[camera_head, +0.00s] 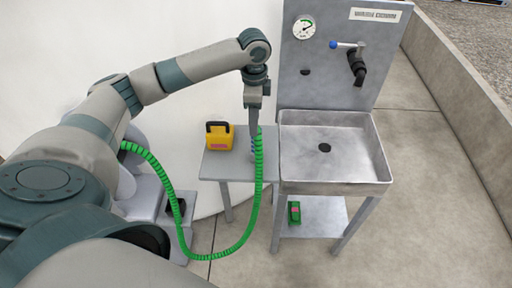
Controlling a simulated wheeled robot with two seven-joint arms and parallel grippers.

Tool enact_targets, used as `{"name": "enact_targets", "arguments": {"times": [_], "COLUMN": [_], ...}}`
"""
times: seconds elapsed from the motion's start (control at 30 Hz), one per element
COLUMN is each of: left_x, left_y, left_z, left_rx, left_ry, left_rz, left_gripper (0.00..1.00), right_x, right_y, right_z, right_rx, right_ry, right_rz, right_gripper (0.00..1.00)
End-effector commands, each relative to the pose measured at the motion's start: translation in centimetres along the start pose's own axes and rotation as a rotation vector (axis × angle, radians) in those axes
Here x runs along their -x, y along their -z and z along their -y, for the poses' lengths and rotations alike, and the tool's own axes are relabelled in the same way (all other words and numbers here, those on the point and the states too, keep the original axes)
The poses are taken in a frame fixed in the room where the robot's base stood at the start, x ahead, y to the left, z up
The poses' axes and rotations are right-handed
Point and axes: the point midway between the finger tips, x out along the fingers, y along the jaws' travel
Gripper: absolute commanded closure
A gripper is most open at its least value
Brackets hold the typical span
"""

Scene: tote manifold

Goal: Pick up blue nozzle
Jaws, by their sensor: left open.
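The blue nozzle (253,146) shows as a small blue-grey strip on the small grey side table, beside the upper end of the green hose (259,175). It is partly hidden, and its shape is too small to make out. My left gripper (253,120) points down just above the nozzle, at the gap between the side table and the sink. Its jaws are open, and I cannot tell whether they are around the nozzle or above it. My right gripper is not in view.
A yellow container with a black handle (219,137) stands on the side table (232,170) left of the gripper. A metal sink (335,150) with a gauge (304,28) and tap (355,65) stands close on the right. A green item (294,212) lies on its lower shelf.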

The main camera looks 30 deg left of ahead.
Motion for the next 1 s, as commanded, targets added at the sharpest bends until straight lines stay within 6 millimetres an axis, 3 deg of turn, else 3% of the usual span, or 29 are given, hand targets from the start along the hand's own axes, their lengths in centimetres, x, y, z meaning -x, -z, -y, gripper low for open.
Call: {"name": "enact_targets", "arguments": {"times": [0.2, 0.67, 1.0], "left_x": [-2.0, -2.5, -6.2], "left_y": [0.0, 0.1, 0.4], "left_z": [0.0, 0.1, 0.4], "left_rx": [-0.001, 0.000, 0.000], "left_ry": [-0.001, -0.001, -0.003], "left_rz": [0.001, 0.000, 0.003], "left_gripper": [0.53, 0.53, 0.53], "right_x": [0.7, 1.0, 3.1], "right_y": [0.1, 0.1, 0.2], "right_z": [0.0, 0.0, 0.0], "right_rx": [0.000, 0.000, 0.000], "right_ry": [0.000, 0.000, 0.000], "right_rz": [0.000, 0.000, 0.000], "right_gripper": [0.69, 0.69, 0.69]}}
